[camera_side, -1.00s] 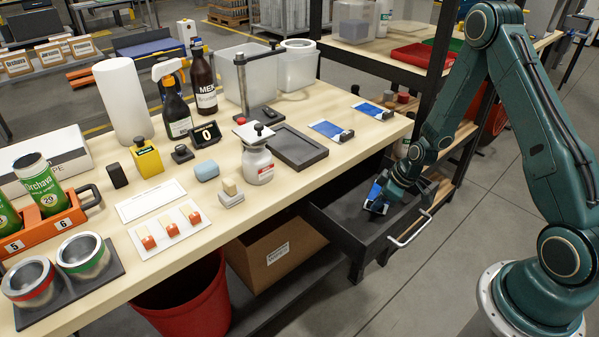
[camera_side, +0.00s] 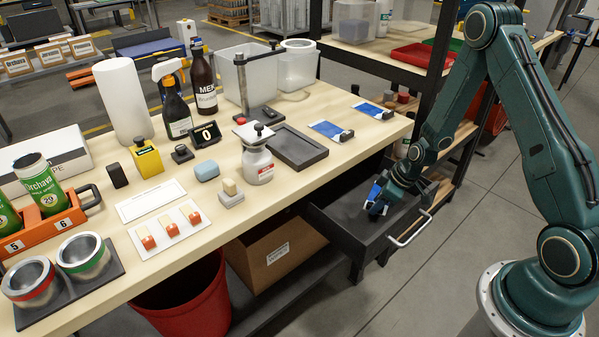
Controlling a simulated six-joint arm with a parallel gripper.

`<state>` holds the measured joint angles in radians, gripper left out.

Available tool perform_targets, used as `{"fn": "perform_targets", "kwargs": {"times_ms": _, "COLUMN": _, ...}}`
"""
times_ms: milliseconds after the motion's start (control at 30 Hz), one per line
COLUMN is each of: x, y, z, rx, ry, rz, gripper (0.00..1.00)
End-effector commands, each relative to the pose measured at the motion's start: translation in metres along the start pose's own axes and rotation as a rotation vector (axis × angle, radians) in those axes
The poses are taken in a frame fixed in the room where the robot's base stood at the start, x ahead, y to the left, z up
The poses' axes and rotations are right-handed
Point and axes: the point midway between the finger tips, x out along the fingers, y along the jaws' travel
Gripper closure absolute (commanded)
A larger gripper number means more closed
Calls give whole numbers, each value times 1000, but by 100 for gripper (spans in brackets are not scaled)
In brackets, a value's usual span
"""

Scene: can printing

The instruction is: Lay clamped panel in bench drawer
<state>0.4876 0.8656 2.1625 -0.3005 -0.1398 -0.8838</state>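The bench drawer (camera_side: 340,221) is pulled open below the right end of the bench, with its dark inside and light handle showing. My gripper (camera_side: 377,207) points down into the drawer, near its right part. A small blue patch (camera_side: 375,191), seemingly the clamped panel, shows at my fingers. It is too small to tell whether the fingers grip it or whether it rests on the drawer floor. Two more blue panels, each with a dark clamp at one end, lie on the bench top: one nearer (camera_side: 327,128) and one farther right (camera_side: 371,108).
A cardboard box (camera_side: 268,254) and a red bin (camera_side: 185,300) are under the bench.

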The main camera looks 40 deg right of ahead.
Motion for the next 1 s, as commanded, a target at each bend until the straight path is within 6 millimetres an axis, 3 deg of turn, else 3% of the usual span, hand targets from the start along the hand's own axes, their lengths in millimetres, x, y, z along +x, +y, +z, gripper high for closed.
{"fn": "perform_targets", "kwargs": {"times_ms": 267, "x": -18, "y": 1, "z": 0, "rx": 1, "ry": 0, "rz": 1, "gripper": 64}}
{"fn": "perform_targets", "kwargs": {"times_ms": 1000, "x": -104, "y": 1, "z": -1, "rx": -1, "ry": 1, "rz": 1, "gripper": 64}}
